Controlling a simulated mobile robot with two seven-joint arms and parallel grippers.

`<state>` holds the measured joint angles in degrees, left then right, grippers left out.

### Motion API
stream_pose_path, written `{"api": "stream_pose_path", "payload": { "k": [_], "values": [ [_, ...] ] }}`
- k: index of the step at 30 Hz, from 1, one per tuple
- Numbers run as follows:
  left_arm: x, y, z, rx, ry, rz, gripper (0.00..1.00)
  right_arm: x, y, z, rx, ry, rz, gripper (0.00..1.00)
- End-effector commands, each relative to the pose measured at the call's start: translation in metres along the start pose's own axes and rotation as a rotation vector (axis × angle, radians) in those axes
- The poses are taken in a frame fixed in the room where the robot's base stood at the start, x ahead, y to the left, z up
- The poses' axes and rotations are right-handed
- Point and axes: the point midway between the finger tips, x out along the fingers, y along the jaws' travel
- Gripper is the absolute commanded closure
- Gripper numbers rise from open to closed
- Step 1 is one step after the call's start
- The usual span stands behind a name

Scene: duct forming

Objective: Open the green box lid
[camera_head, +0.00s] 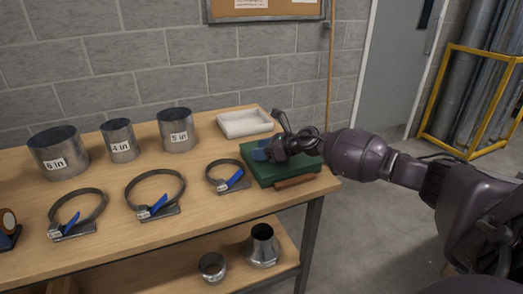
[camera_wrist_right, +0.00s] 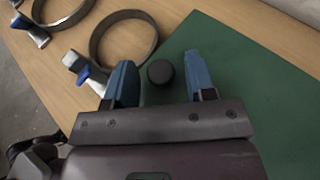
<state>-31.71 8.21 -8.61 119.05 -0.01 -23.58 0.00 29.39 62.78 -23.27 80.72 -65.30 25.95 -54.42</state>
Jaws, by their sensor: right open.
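The green box (camera_head: 291,169) sits at the right end of the wooden table, and its lid lies flat and closed. In the right wrist view the green lid (camera_wrist_right: 255,85) fills the right side, with a round black knob (camera_wrist_right: 160,72) on it. My right gripper (camera_head: 262,150) is over the box's left part. In the right wrist view its two blue fingers (camera_wrist_right: 157,80) are apart, with the knob showing between them near the left finger. I cannot tell whether they touch it. My left gripper is not in view.
Several ring clamps with blue handles, one a small clamp (camera_head: 228,176), lie left of the box. A white tray (camera_head: 245,123) stands behind it. A brown wooden piece (camera_head: 295,181) is at its front. Metal cylinders (camera_head: 175,130) stand at the back.

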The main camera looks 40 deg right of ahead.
Motion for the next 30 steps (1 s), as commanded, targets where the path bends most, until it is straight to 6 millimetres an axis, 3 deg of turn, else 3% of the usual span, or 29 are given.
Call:
{"api": "stream_pose_path", "payload": {
  "k": [3,13,23,30],
  "values": [
    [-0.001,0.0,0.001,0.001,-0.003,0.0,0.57,0.0,0.0,0.0,0.0,0.0,0.0,0.5],
    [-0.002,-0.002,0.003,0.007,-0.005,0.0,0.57,0.0,0.0,0.0,0.0,0.0,0.0,1.0],
    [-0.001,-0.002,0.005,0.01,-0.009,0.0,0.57,-0.002,-0.001,0.002,0.015,-0.015,0.005,1.0],
    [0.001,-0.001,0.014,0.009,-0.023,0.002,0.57,-0.012,-0.005,0.015,0.089,-0.092,0.035,1.0]
  ]
}}
